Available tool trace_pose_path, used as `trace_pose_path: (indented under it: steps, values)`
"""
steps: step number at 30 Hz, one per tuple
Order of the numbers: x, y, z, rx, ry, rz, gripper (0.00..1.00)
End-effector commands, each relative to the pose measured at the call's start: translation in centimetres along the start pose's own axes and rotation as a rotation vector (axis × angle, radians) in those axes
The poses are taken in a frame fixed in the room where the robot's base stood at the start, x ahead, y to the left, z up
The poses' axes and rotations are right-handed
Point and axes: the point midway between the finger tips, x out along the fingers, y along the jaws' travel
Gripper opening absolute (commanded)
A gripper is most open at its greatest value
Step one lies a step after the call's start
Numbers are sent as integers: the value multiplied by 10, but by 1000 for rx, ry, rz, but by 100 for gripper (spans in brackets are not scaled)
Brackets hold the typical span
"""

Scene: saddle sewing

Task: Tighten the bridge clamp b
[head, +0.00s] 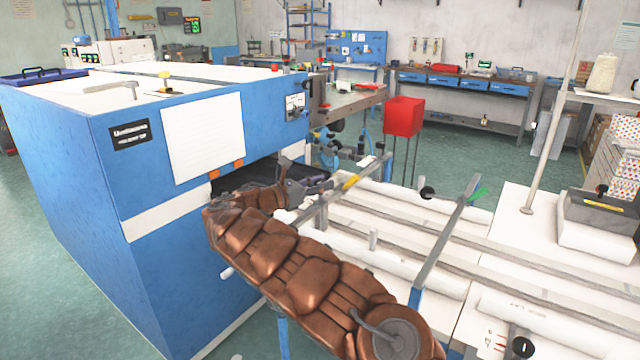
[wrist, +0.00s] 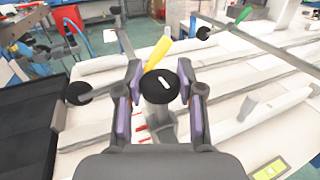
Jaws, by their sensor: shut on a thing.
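My gripper (wrist: 161,82) has its two purple-padded fingers on either side of a round black knob (wrist: 163,90) with a white mark on top, and is shut on it. A grey stem or block shows below the knob. A yellow-marked bridge bar (wrist: 158,50) lies just beyond the knob. In the head view my gripper (head: 318,184) is low at the near end of the bridge bar with the yellow mark (head: 351,182); the held knob is hidden there. A second bridge bar has a green tab (head: 477,195). I see no letter marking either clamp.
Other black knobs (head: 428,193) (head: 523,347) stand around the white table with its long rails (head: 400,225). A blue machine (head: 170,240) with a dark opening stands close at the left. A red box on legs (head: 403,116) stands behind. A pole rises at the right.

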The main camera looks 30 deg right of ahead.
Motion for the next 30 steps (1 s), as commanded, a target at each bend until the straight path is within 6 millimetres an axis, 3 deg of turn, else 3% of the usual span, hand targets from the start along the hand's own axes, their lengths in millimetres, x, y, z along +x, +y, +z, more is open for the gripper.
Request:
trace_pose_path:
  steps: [5, 6, 12, 23, 30]
  values:
    - [1, -1, -2, -2, 2, -5, 3]
    - [1, -1, -2, -2, 3, -5, 42]
    - [0, -1, -1, -1, 2, -2, 62]
    - [-3, 0, -1, -1, 1, 1, 63]
    - [-35, 1, 0, 0, 1, 4, 63]
